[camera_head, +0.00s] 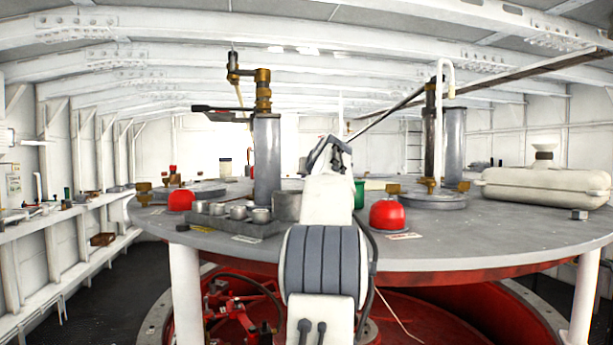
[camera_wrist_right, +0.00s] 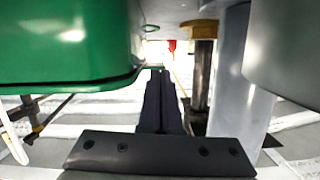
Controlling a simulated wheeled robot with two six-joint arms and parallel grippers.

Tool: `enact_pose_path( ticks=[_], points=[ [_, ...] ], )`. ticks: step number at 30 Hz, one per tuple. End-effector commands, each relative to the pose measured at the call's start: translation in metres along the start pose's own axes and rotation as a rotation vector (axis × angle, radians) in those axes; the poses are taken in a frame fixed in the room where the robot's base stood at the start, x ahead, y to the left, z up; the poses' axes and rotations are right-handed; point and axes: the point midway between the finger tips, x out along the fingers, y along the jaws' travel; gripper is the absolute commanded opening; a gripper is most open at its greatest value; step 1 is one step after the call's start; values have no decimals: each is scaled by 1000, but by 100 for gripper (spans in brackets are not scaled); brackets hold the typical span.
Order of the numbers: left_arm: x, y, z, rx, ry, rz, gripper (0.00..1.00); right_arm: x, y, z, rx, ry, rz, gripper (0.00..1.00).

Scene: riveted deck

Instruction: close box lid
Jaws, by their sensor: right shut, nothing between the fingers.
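A green container (camera_head: 359,194) stands on the round grey table, partly hidden behind my right arm. In the right wrist view, which looks upside down, a glossy green body with rounded edges (camera_wrist_right: 65,45) fills the upper left, close to the fingers. It seems to be the same container. I cannot make out a lid or whether it is open. My right gripper (camera_head: 336,150) is raised over the table at centre; its dark fingers (camera_wrist_right: 158,78) are together and empty, beside the green body. My left gripper is not in view.
A grey can (camera_head: 287,206) and a tray of metal cups (camera_head: 222,223) stand left of my arm. Red domes (camera_head: 389,214) sit on both sides. Tall grey posts (camera_head: 267,160) rise behind. A cream case (camera_head: 545,187) lies at right; bare tabletop (camera_head: 470,235) lies before it.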

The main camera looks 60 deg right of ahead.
Motion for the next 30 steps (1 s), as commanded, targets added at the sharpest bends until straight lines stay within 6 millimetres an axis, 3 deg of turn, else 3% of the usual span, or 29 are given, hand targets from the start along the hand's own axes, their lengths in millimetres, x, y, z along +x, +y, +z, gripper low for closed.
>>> enact_pose_path(
  ticks=[8,20,22,30],
  points=[
    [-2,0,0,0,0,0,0,-1,-1,-3,0,0,-1,0],
    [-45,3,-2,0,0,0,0,-10,-23,-45,-6,-2,-18,0],
    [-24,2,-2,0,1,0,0,-24,-20,-34,-5,2,-15,0],
    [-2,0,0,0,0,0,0,-75,-20,-34,-4,2,-15,0]
  ],
)
